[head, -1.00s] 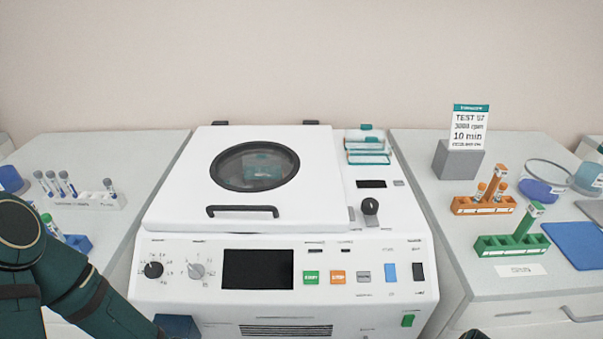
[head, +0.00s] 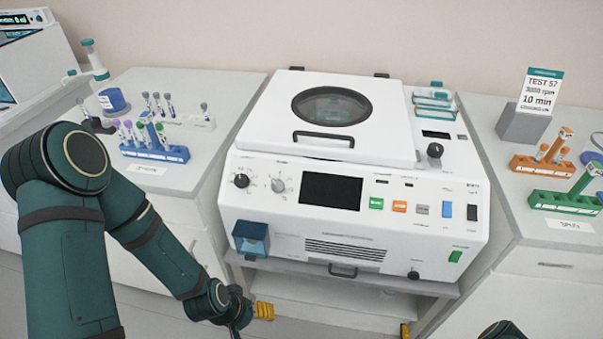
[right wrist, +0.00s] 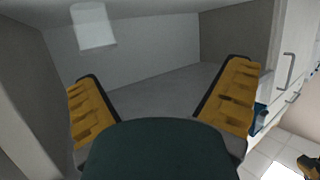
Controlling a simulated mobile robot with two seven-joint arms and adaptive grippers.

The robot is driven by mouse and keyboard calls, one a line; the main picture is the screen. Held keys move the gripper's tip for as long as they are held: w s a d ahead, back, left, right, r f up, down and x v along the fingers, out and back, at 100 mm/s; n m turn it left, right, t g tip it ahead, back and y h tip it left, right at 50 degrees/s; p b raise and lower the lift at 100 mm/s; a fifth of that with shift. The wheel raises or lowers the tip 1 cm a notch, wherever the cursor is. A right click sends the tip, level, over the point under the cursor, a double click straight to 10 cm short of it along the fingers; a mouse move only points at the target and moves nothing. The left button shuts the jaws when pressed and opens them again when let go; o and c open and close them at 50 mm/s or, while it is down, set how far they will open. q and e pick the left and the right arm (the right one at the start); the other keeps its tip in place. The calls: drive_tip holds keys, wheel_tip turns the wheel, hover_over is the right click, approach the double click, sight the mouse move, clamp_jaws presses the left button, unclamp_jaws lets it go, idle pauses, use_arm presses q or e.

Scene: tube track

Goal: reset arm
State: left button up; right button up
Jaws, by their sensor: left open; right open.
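My left arm comes down from the left in the head view. My left gripper (head: 262,311) hangs low in front of the centrifuge's lower left, with a yellow finger pad showing. It is open, and nothing shows held in it. My right gripper (right wrist: 160,95) is open and empty in the right wrist view, its two yellow-padded fingers spread wide. In the head view only a small yellow bit of it shows at the bottom edge. The white centrifuge (head: 262,170) stands in the middle with its round-windowed lid shut.
A blue rack (head: 155,152) with several tubes stands on the left counter. An orange rack (head: 538,167) and a green rack (head: 565,202) stand on the right counter beside a test sign (head: 538,90). An open shelf (head: 330,300) lies under the centrifuge.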

drive_tip(key=w+a+r+m+g+h, duration=0.1)
drive_tip(key=w+a+r+m+g, duration=0.45)
drive_tip(key=r, duration=0.45)
drive_tip(key=s+a+r+m+g, duration=0.2)
drive_tip(key=s+a+r+g, duration=0.6)
drive_tip(key=s+a+r, duration=0.7)
drive_tip(key=w+r+n+t, duration=0.1)
drive_tip(key=w+r+t, duration=0.1)
drive_tip(key=w+r, duration=0.3)
drive_tip(key=shift+w+a+r+n, duration=0.2)
drive_tip(key=shift+w+r+n, duration=0.2)
drive_tip(key=shift+w, duration=0.3)
